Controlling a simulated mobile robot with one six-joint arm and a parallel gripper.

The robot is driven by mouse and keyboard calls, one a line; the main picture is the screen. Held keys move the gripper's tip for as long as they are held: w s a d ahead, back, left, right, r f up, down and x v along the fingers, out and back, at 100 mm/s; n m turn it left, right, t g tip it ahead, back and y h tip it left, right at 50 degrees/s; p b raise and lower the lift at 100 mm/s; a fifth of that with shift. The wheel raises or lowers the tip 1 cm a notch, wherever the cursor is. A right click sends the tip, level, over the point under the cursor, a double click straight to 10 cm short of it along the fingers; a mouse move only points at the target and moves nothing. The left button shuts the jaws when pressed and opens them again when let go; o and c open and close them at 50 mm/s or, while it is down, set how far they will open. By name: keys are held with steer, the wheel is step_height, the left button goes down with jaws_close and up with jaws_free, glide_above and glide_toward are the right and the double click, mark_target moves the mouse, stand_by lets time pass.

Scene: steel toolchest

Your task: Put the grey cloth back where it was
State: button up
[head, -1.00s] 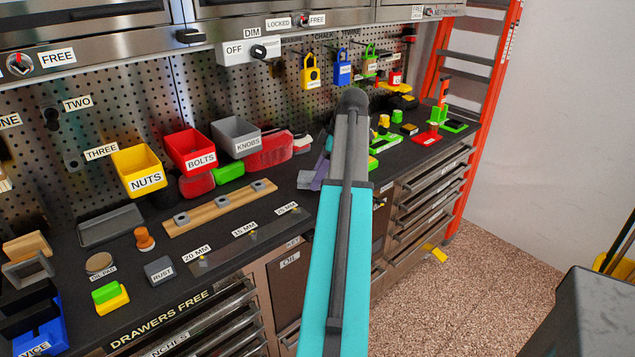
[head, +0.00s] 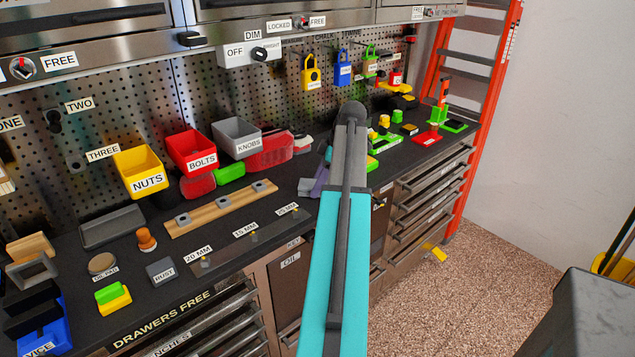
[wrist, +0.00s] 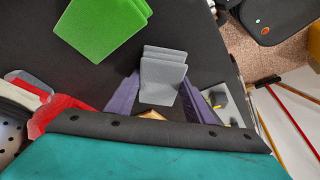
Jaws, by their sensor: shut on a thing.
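The grey cloth (wrist: 162,78) is a folded, layered grey piece in the middle of the wrist view. It sits between the two purple fingers of my gripper (wrist: 160,100), which is shut on it. The black benchtop lies behind it; I cannot tell whether the cloth touches the bench. In the head view my arm hides most of my gripper, and only a purple part (head: 318,183) shows beside the arm, over the bench near its front edge.
A green folded piece (wrist: 100,25) lies on the bench near the cloth in the wrist view. Red and grey bins (head: 236,138) and a wooden rail (head: 221,208) stand left of my arm. Green, yellow and red items (head: 428,138) stand to the right. Drawers line the bench front.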

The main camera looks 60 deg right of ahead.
steer(key=shift+f, duration=0.15)
steer(key=o, duration=1)
steer(key=shift+c, duration=0.2)
steer(key=b+v, duration=0.1)
steer(key=v, duration=1.1)
steer(key=shift+b, duration=0.35)
steer(key=shift+s, duration=0.15)
